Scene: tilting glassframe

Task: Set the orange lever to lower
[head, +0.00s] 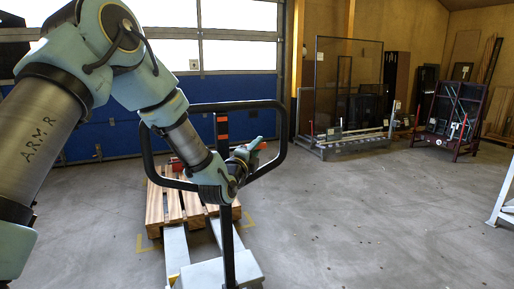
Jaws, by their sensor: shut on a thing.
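A black looped handle (284,128) stands upright on a dark post (228,245) above a grey wheeled base. A small orange tip, which looks like the end of the orange lever (262,146), shows inside the right part of the loop. My gripper (253,149) is at that lever and is shut on it. My wrist and fingers hide most of the lever and its pivot, so its exact angle is hard to read. A red-orange strip (222,125) is on the post inside the loop.
The base (215,273) has forks reaching toward a wooden pallet (158,205) on the floor. Behind is a blue and windowed door (235,95). Glass racks (350,145) and a dark framed cart (457,115) stand at the back right. The floor at right is clear.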

